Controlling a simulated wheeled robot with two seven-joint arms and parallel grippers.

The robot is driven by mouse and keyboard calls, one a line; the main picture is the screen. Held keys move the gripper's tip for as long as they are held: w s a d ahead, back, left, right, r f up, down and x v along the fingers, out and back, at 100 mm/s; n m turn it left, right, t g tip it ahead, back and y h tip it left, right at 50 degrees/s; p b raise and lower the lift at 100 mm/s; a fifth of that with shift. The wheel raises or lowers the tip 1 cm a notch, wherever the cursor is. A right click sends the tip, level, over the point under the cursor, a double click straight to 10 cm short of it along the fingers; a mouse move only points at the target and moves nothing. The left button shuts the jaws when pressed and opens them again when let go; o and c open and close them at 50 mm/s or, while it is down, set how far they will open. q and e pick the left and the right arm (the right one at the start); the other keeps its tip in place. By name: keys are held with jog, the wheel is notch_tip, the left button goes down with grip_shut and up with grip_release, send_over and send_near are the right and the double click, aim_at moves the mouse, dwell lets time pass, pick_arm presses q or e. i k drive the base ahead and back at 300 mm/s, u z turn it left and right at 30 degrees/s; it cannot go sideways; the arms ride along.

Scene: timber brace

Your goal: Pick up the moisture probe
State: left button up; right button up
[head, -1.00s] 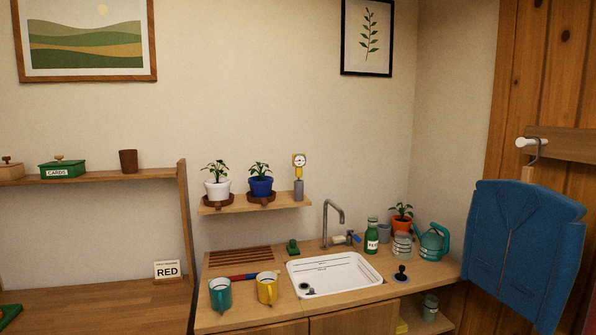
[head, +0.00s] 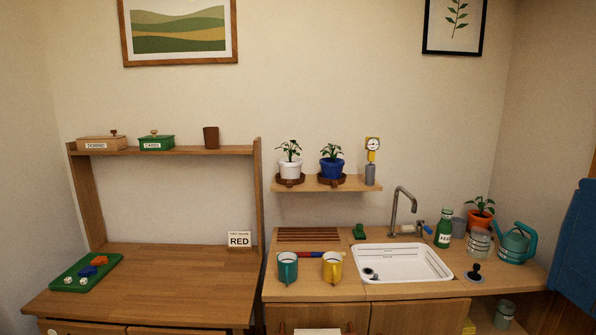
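The moisture probe (head: 372,150) stands upright at the right end of the small wall shelf (head: 328,186). It has a yellow head with a round white dial, and its lower part sits in a grey cylindrical holder (head: 370,175). A blue pot with a plant (head: 332,167) stands to its left, and a white pot with a plant (head: 289,168) stands further left. Neither of my grippers shows in the head view.
Below the shelf is a counter with a white sink (head: 402,262), a tap (head: 402,205), a teal mug (head: 287,267) and a yellow mug (head: 332,267). A green bottle (head: 444,228) and teal watering can (head: 516,243) stand right. A wooden desk (head: 160,297) is at left.

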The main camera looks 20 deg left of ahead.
aim_at(371, 144)
jog(key=u, duration=0.55)
jog(key=k, duration=0.65)
jog(key=z, duration=0.1)
jog(key=i, duration=0.55)
jog(key=z, duration=0.95)
jog(key=i, duration=0.8)
jog(key=u, duration=0.1)
